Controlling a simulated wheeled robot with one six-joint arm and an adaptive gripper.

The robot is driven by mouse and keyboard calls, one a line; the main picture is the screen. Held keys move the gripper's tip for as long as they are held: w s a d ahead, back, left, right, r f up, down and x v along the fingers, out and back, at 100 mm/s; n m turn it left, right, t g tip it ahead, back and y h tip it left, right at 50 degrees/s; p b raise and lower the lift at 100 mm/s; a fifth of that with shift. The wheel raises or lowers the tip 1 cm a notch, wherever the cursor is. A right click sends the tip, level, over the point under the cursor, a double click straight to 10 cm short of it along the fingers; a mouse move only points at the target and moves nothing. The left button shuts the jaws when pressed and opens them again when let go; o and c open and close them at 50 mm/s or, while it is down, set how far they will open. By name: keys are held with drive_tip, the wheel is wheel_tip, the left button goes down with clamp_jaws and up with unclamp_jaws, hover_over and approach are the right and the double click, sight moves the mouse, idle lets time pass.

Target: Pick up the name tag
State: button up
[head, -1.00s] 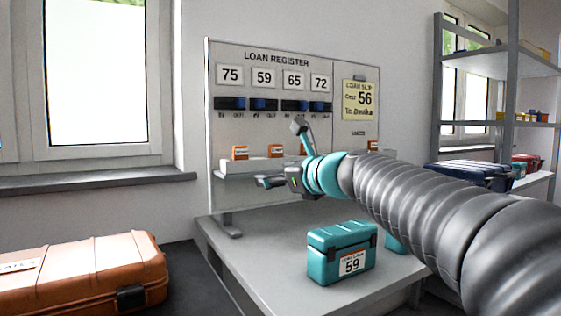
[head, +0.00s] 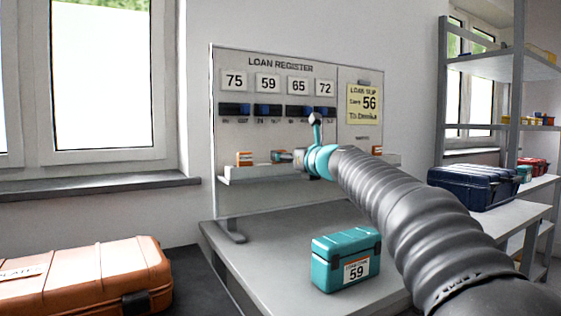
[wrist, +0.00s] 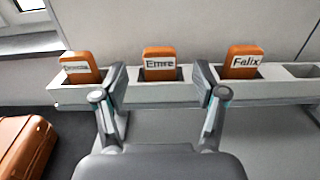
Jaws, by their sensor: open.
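Three orange name tags with white labels stand in slots of a light grey rack (wrist: 190,93) in the wrist view. The left tag (wrist: 80,67) has a label too blurred to read surely, the middle tag (wrist: 159,64) reads Emre, and the right tag (wrist: 243,62) reads Felix. My gripper (wrist: 160,85) is open and empty. Its fingers are spread either side of the Emre tag, with the tag apparently beyond the fingertips; contact cannot be told. In the head view the gripper is partly hidden by my arm, at the rack under the loan register board (head: 290,85).
A teal case (head: 345,262) marked 59 stands on the grey table (head: 265,250). An orange case (head: 90,275) lies at left. A dark blue case (head: 478,187) sits on the right-hand shelving.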

drive_tip(key=x, duration=0.3)
drive_tip(key=p+x, duration=0.1)
drive_tip(key=x, duration=0.1)
drive_tip(key=shift+f, duration=0.3)
drive_tip(key=c, duration=1.2)
